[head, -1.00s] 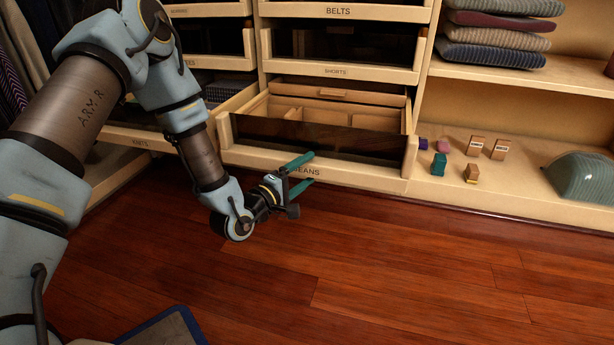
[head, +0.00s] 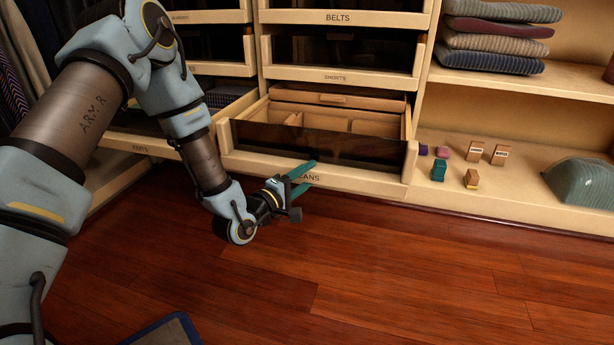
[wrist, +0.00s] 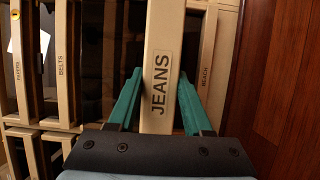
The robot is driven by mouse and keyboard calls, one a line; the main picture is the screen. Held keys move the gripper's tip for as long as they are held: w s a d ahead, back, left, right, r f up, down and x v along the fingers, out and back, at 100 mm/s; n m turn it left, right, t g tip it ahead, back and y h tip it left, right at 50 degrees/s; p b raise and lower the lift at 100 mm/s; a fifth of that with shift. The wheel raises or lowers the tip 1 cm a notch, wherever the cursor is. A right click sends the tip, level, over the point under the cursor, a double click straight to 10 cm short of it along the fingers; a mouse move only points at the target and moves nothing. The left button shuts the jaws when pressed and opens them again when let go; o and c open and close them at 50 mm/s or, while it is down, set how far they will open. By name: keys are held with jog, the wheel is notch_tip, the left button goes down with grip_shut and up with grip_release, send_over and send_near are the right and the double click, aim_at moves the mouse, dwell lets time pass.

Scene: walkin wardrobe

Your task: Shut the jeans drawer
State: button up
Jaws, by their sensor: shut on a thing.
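The jeans drawer (head: 365,183) is the low drawer in the middle of the unit and stands pulled out, with its wooden compartments showing. It has a pale wooden frame and a dark front panel. My gripper (head: 312,173) is at its lower front rail, by the JEANS label, which the fingers partly cover in the head view. In the wrist view the green fingers lie on either side of the labelled rail (wrist: 160,40), shut on it. The compartments I can see look empty.
The shorts drawer (head: 340,77) is above. The knits drawer (head: 140,148) at the left also sticks out. Small boxes (head: 472,179) and a green domed thing (head: 580,180) sit on the shelf at right. The wooden floor (head: 400,270) in front is clear.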

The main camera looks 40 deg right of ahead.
grip_shut()
jog(key=shift+f, duration=0.1)
dwell(0.5)
jog(key=shift+w, duration=0.1)
